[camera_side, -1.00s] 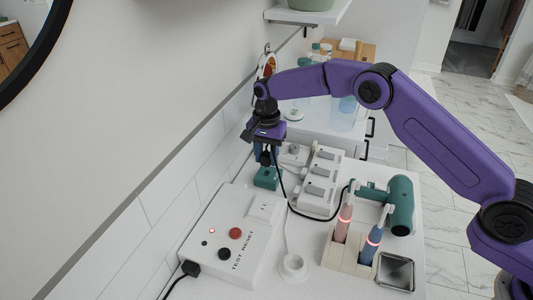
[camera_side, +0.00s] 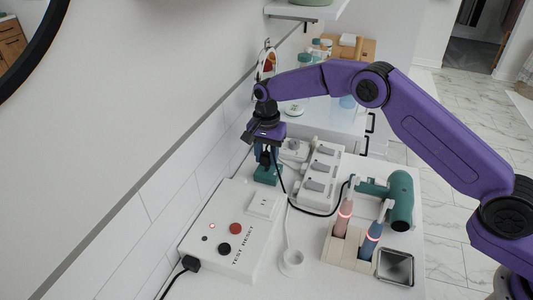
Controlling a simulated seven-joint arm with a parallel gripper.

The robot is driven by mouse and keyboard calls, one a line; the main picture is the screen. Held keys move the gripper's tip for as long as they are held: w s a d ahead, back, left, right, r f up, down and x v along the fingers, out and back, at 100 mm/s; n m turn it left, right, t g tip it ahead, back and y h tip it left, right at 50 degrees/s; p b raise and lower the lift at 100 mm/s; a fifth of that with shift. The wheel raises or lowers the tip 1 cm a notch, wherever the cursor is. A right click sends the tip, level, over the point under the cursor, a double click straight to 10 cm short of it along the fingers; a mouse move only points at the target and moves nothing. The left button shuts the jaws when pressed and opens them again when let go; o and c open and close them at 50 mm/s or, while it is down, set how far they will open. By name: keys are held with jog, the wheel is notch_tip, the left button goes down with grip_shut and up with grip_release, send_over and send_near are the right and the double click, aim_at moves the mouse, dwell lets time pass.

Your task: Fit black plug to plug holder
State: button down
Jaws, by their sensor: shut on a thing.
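My gripper (camera_side: 267,153) points down at the left side of the counter, close to the wall. It is shut on the black plug, which is mostly hidden between the fingers; its black cord (camera_side: 281,178) hangs from there and runs to the right. Directly below is a small teal block (camera_side: 266,174), which looks like the plug holder. The gripper tips are at or just above its top. I cannot tell whether the plug is in it.
A white test box (camera_side: 222,235) with buttons and an outlet stands in front. A white power strip (camera_side: 321,172) is to the right. A teal hair dryer (camera_side: 400,200), a toothbrush stand (camera_side: 349,247) and a metal tray (camera_side: 395,267) stand farther right.

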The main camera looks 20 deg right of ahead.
jog(key=shift+f, duration=0.9)
jog(key=c, duration=0.6)
grip_release()
jog(key=shift+c, duration=0.2)
notch_tip(320, 180, up, 17)
jog(key=shift+r, duration=0.15)
